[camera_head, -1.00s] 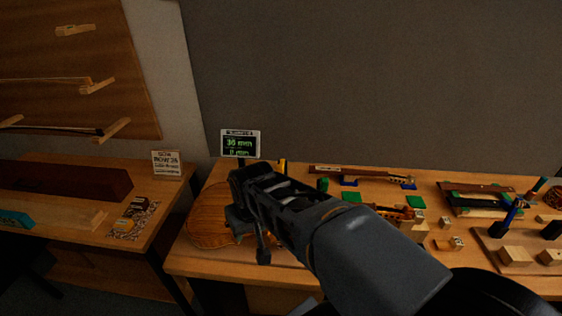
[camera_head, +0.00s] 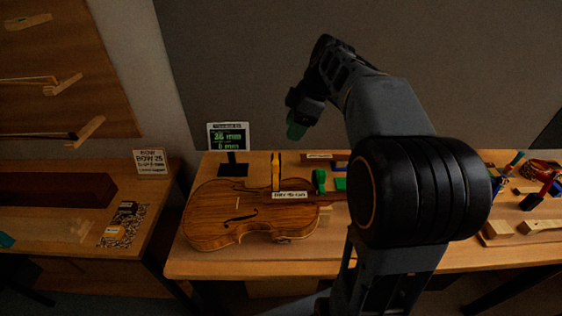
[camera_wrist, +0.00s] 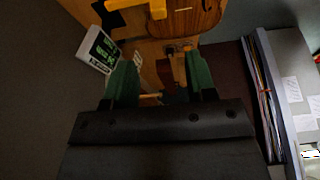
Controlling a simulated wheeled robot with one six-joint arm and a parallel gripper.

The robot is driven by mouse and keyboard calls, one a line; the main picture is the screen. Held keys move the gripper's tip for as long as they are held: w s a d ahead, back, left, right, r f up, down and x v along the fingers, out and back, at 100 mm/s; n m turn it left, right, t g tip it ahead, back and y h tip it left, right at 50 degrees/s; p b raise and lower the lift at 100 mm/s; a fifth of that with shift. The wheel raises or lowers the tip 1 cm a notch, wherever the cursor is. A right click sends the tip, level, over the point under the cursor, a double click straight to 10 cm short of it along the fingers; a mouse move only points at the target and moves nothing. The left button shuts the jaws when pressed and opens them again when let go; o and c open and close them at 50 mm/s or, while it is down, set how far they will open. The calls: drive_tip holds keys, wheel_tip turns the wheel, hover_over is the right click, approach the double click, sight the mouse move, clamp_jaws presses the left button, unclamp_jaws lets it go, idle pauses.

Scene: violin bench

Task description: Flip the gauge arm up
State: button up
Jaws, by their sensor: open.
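A violin (camera_head: 225,212) lies on the bench, its neck pointing right and partly hidden behind my arm. A yellow upright piece (camera_head: 276,170), which looks like the gauge arm, stands behind the violin's body by a small white label (camera_head: 290,195). A yellow bar (camera_wrist: 157,9) also shows at the top edge of the wrist view, beside the violin (camera_wrist: 190,18). My gripper (camera_head: 297,126) hangs high above the back of the bench, apart from the yellow piece. Its green-tipped fingers (camera_wrist: 161,82) are spread, with nothing held between them.
A display (camera_head: 228,136) with green figures stands behind the violin, left of my gripper. The grey wall (camera_head: 250,60) is behind. Small wooden blocks and tools crowd the bench's right side. A second bench with a bow sign (camera_head: 151,162) is at left.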

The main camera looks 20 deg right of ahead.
sight(276, 162)
drive_tip(key=p+x, duration=0.1)
drive_tip(key=x, duration=1.2)
drive_tip(key=shift+f, duration=0.3)
drive_tip(key=shift+d, duration=0.1)
drive_tip(key=shift+c, duration=0.2)
clamp_jaws()
